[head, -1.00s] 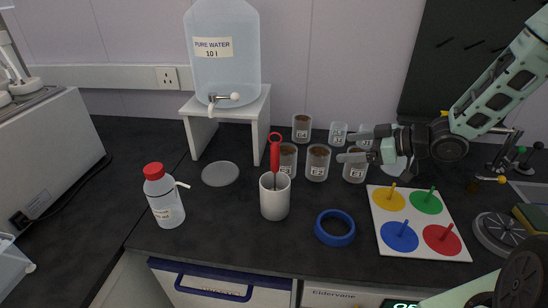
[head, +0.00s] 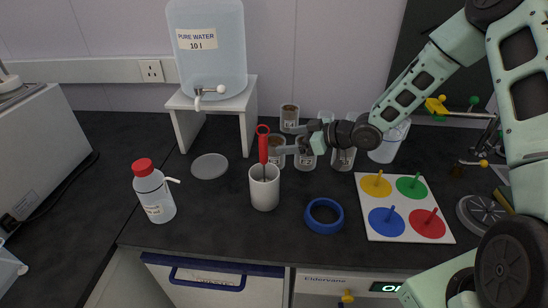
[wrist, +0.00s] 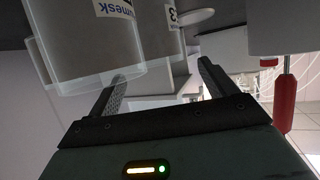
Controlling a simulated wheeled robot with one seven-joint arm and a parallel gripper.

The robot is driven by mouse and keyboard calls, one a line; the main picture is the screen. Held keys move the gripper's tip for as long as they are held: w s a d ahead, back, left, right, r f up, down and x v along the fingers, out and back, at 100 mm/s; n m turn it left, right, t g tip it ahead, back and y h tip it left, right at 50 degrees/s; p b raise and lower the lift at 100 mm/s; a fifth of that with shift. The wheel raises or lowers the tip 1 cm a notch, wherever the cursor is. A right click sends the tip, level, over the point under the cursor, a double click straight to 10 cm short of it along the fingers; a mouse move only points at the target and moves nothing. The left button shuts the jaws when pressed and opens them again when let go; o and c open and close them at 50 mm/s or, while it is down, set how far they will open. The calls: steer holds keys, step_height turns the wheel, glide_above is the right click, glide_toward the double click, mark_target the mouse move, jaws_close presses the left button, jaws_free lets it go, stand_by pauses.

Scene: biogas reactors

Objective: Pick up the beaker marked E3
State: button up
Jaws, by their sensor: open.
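Several clear beakers with small labels stand in a group in the head view. One with brown contents is at the back (head: 289,113). A front row has a left beaker (head: 277,160), a middle beaker (head: 306,161) and a right beaker (head: 343,160). Their labels are too small to read there. My gripper (head: 278,141) is open and points left among them, partly covering them. In the wrist view, my gripper (wrist: 164,70) has a large clear beaker (wrist: 85,50) by its left finger. Another beaker's label (wrist: 172,14) ends in 3; its first character is hidden.
A white cup (head: 265,190) with a red-handled tool (head: 263,143) stands front-left of the beakers. A blue ring (head: 324,216) and a peg board (head: 405,232) lie in front. A water tank (head: 207,50) on a white stand (head: 248,100) is behind left.

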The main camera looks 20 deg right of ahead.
mark_target(281, 140)
steer(key=shift+p+x, duration=0.35)
steer(key=shift+x, duration=1.5)
steer(key=shift+r, duration=0.1)
steer(key=c, duration=1.4)
steer(key=shift+o, duration=0.2)
steer(key=shift+r, duration=0.1)
